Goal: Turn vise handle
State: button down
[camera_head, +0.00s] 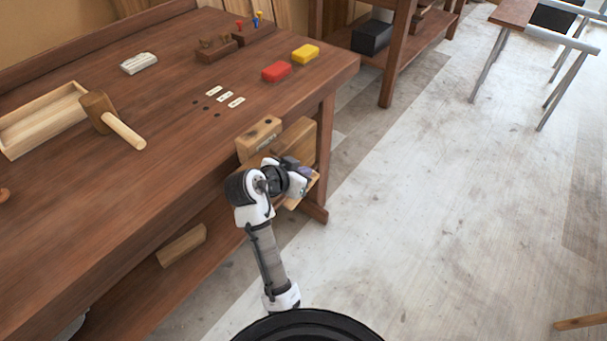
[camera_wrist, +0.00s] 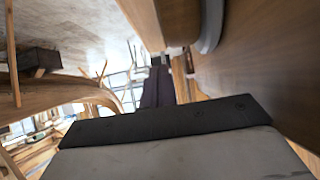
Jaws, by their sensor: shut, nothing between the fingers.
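The wooden vise (camera_head: 260,138) is mounted at the front edge of the bench, near its right corner. Its broad front jaw (camera_head: 299,137) stands out from the bench. My gripper (camera_head: 306,174) is in front of this jaw, low and close to it. In the wrist view its dark fingers (camera_wrist: 158,88) are together with nothing seen between them. A pale wooden piece (camera_head: 313,188) shows beside the gripper; whether it is the vise handle, I cannot tell. In the wrist view a wooden part (camera_wrist: 143,18) and a grey rounded part (camera_wrist: 211,25) are close by. Contact cannot be made out.
On the workbench (camera_head: 160,190) lie a mallet (camera_head: 105,113), an open wooden tray (camera_head: 40,122), a red block (camera_head: 276,71) and a yellow block (camera_head: 305,54). A bench leg (camera_head: 325,150) stands beside the vise.

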jog(key=shift+w+d+f, duration=0.1)
jog(key=shift+w+f, duration=0.1)
jog(key=shift+f, duration=1.05)
jog(key=shift+f, duration=0.1)
